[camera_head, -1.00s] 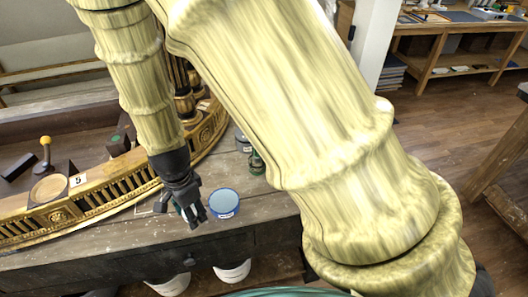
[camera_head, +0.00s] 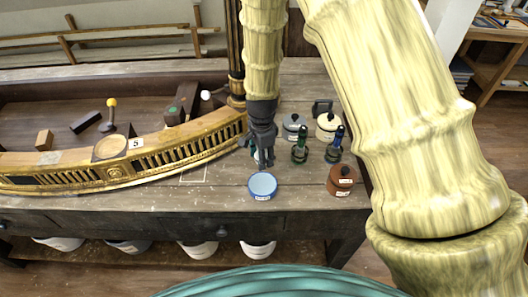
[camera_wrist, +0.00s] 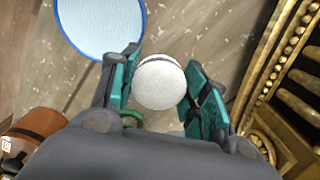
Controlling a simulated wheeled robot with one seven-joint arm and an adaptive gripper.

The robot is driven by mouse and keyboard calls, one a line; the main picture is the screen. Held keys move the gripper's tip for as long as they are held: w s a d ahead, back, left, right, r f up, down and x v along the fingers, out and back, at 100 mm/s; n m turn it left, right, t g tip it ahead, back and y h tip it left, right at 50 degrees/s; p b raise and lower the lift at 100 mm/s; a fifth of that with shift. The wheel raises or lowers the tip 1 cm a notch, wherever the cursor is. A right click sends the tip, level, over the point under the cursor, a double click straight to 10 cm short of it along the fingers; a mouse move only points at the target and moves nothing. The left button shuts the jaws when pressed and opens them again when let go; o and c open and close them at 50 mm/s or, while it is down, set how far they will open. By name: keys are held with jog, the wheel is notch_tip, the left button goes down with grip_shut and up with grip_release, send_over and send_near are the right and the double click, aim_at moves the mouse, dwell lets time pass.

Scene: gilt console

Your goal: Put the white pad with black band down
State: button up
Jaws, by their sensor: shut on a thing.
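The white pad with black band (camera_wrist: 160,84) sits between the fingers of my gripper (camera_wrist: 160,95) in the wrist view. It shows as a round white top with a thin dark line along its upper edge. My gripper is shut on it. In the head view my gripper (camera_head: 263,160) hangs over the wooden table (camera_head: 225,190), just behind a blue-rimmed tub (camera_head: 263,186); the pad cannot be made out there. The tub also shows in the wrist view (camera_wrist: 98,22), at the upper left, apart from the pad.
A gilt curved rail (camera_head: 190,143) runs left of my gripper. To the right stand green (camera_head: 300,145) and blue (camera_head: 335,146) bottles, a grey pot (camera_head: 294,126), a cream pot (camera_head: 328,124) and a brown pot (camera_head: 342,180). A pale outlined patch (camera_head: 195,174) lies on bare tabletop.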

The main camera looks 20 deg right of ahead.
jog(key=w+d, duration=0.1)
jog(key=w+p, duration=0.1)
jog(key=shift+w+d+f, duration=0.2)
jog(key=shift+w+d, duration=0.15)
jog(key=shift+w, duration=0.05)
jog(key=shift+f+p, duration=0.95)
jog(key=shift+f, duration=0.75)
jog(key=shift+s+a+f+b, duration=0.1)
jog(key=shift+s+f+b, duration=0.15)
jog(key=shift+f, duration=0.25)
jog(key=o, duration=1.1)
jog(key=shift+f, duration=0.1)
jog(key=shift+c, duration=0.2)
jog(key=shift+w+f, duration=0.15)
jog(key=shift+r, duration=0.2)
